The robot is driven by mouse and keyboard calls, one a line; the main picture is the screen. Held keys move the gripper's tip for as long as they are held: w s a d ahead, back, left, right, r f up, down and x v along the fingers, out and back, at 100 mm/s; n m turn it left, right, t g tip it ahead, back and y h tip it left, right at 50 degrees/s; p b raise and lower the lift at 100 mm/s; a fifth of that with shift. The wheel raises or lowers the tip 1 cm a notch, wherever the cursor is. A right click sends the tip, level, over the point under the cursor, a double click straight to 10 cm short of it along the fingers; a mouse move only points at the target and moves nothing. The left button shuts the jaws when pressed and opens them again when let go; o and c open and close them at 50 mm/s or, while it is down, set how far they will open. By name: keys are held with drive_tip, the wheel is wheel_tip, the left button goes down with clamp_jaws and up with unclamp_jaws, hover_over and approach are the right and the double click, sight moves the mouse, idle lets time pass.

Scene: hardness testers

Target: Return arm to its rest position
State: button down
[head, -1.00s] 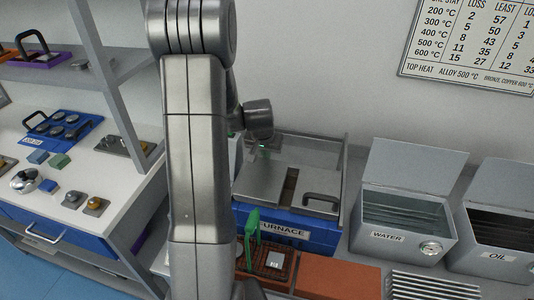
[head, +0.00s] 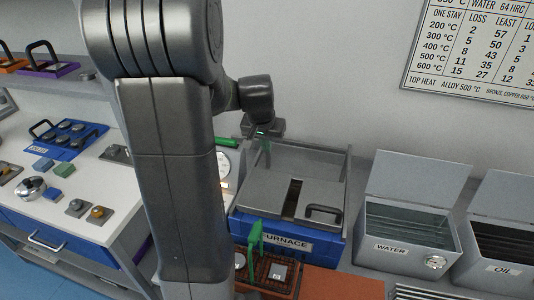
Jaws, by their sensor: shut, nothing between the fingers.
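My arm (head: 172,170) stands large in the left middle of the head view, its upper joint reaching past the top edge. Its wrist (head: 256,98) bends to the right and ends in my gripper (head: 264,136), small and partly shadowed. The gripper points down above the back left part of the furnace lid, near the wall. Its fingers are shut, with nothing seen between them. I cannot tell the exact gap between the fingertips and the lid.
The blue furnace (head: 290,234) has a grey lid with a black handle. Open WATER (head: 405,250) and OIL (head: 503,268) tanks stand right. A green-handled thing (head: 256,238) is in front. The left bench (head: 110,175) holds a blue tray (head: 68,147) and small blocks.

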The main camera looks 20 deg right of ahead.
drive_tip(key=shift+s+a+r, duration=0.1)
drive_tip(key=shift+s+r, duration=0.05)
drive_tip(key=shift+r, duration=0.45)
drive_tip(key=shift+f, duration=0.1)
drive_tip(key=x, duration=1.1)
drive_tip(key=shift+f, duration=0.4)
